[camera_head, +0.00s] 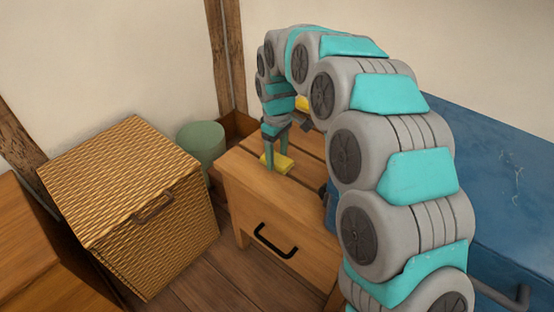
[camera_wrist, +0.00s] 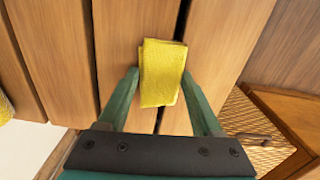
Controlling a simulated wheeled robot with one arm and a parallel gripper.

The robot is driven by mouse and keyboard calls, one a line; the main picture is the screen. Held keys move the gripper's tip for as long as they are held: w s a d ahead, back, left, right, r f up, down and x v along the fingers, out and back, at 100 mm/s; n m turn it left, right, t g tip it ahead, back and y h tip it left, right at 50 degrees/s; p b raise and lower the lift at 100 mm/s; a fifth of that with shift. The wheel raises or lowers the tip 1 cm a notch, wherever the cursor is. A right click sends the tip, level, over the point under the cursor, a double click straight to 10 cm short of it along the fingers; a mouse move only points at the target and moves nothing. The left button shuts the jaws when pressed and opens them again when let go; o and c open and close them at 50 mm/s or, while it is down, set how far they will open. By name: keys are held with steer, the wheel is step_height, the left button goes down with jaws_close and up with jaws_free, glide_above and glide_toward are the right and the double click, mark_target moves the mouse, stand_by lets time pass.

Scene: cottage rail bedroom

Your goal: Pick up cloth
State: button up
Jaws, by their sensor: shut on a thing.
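A folded yellow cloth (camera_head: 284,163) lies at the top of the wooden nightstand (camera_head: 245,176), near its front left edge. In the wrist view the yellow cloth (camera_wrist: 161,72) sits between the two green fingers. My gripper (camera_head: 276,160) points down at the nightstand top and is shut on the cloth. In the wrist view my gripper (camera_wrist: 160,78) has a finger at each side of the cloth. I cannot tell whether the cloth is lifted clear of the slats. My arm hides part of the nightstand's right side.
A wicker basket (camera_head: 125,185) with a lid stands left of the nightstand. A green bin (camera_head: 202,143) stands behind, between them. A blue chest or bed (camera_head: 500,180) is at the right. Another yellow item (camera_head: 302,103) shows behind my arm, partly hidden. Wooden furniture (camera_head: 40,245) is at far left.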

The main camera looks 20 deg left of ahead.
mark_target(277, 156)
steer(key=shift+c, duration=1.3)
steer(key=shift+r, duration=0.1)
step_height(277, 156, up, 10)
steer(key=o, duration=0.8)
steer(key=c, duration=0.6)
steer(key=shift+c, duration=0.2)
